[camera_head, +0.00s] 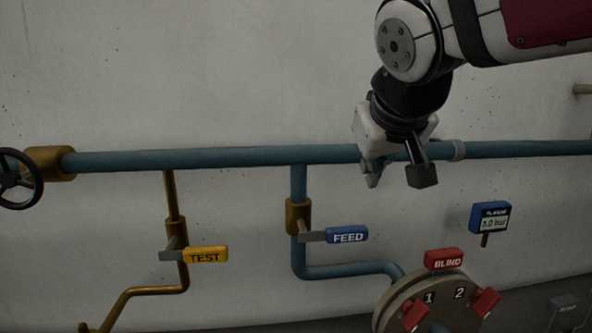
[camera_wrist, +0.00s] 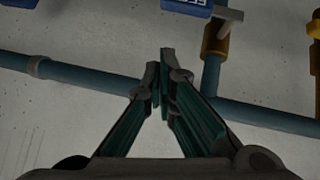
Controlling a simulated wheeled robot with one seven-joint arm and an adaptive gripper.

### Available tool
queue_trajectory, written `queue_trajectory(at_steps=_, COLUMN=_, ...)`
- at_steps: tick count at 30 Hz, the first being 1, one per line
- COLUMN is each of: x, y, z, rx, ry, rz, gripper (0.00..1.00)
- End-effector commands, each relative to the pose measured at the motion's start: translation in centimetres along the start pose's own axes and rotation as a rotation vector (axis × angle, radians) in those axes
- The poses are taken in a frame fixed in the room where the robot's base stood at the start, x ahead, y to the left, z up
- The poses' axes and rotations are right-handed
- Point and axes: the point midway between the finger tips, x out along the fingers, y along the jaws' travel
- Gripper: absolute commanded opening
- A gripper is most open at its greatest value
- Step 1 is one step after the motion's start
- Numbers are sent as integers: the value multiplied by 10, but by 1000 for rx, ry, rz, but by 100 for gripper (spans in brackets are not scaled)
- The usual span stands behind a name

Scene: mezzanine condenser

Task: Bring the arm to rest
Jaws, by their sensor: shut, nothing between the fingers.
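My gripper (camera_head: 372,177) hangs at the end of my arm, in front of the blue horizontal pipe (camera_head: 220,159) in the head view. In the wrist view my gripper (camera_wrist: 161,76) shows its two fingers drawn together, with nothing between them. The fingers appear over the same blue pipe (camera_wrist: 90,82) and the pale wall. They hold no handle or tag. In the head view the gripper is above and to the right of the blue FEED handle (camera_head: 346,235). I cannot tell how far it is from the pipe.
A yellow TEST handle (camera_head: 205,254) sits on the brass branch at left. A black handwheel (camera_head: 18,178) is at the far left. A round flange (camera_head: 385,307) with red tags, one reading BLIND (camera_head: 444,259), is below. A blue gauge (camera_head: 490,217) is at right. The upper left wall is bare.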

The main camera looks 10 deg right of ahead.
Motion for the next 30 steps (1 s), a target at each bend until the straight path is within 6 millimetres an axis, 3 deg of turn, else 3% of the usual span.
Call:
queue_trajectory(at_steps=8, x=0, y=0, z=3, rx=2, ry=-5, rz=0, gripper=0)
queue_trajectory(at_steps=11, x=-4, y=4, z=37, rx=17, ry=-55, rz=-11, gripper=0)
queue_trajectory(at_steps=18, x=-17, y=-4, z=168, rx=83, ry=-246, rz=-92, gripper=0)
queue_trajectory(at_steps=21, x=-21, y=-13, z=210, rx=106, ry=-303, rz=-131, gripper=0)
queue_trajectory(at_steps=25, x=-24, y=-22, z=239, rx=122, ry=-343, rz=-163, gripper=0)
queue_trajectory(at_steps=30, x=-24, y=-24, z=245, rx=125, ry=-353, rz=-172, gripper=0)
